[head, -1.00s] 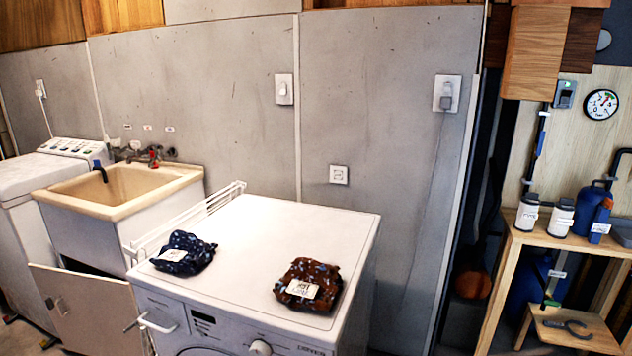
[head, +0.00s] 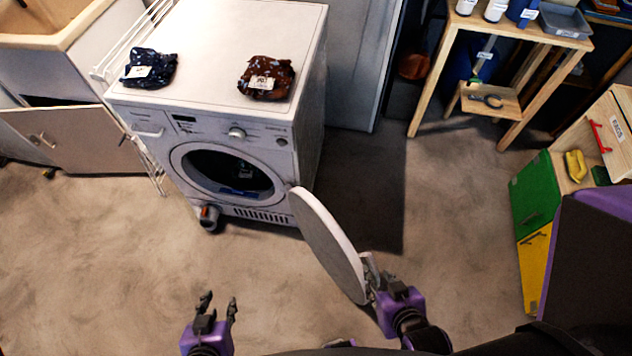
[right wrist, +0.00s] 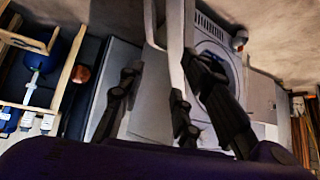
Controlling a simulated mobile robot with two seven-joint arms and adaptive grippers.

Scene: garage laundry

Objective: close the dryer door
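The white dryer (head: 225,60) stands at upper centre left in the head view. Its round door (head: 328,245) is wide open, swung out to the right, showing the dark drum opening (head: 228,172). A light handle (head: 371,270) sits at the door's outer edge. My right gripper (head: 377,283) is at that edge, close to the handle; contact is unclear. In the right wrist view its dark fingers (right wrist: 170,95) are spread, with the pale door (right wrist: 176,55) seen edge-on between them. My left gripper (head: 217,302) is open and empty above the floor, left of the door.
A blue cloth bundle (head: 150,68) and a brown one (head: 266,77) lie on the dryer. A grey and orange object (head: 208,217) is at its front foot. A wooden bench (head: 440,75) and a green and yellow cabinet (head: 537,195) are right.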

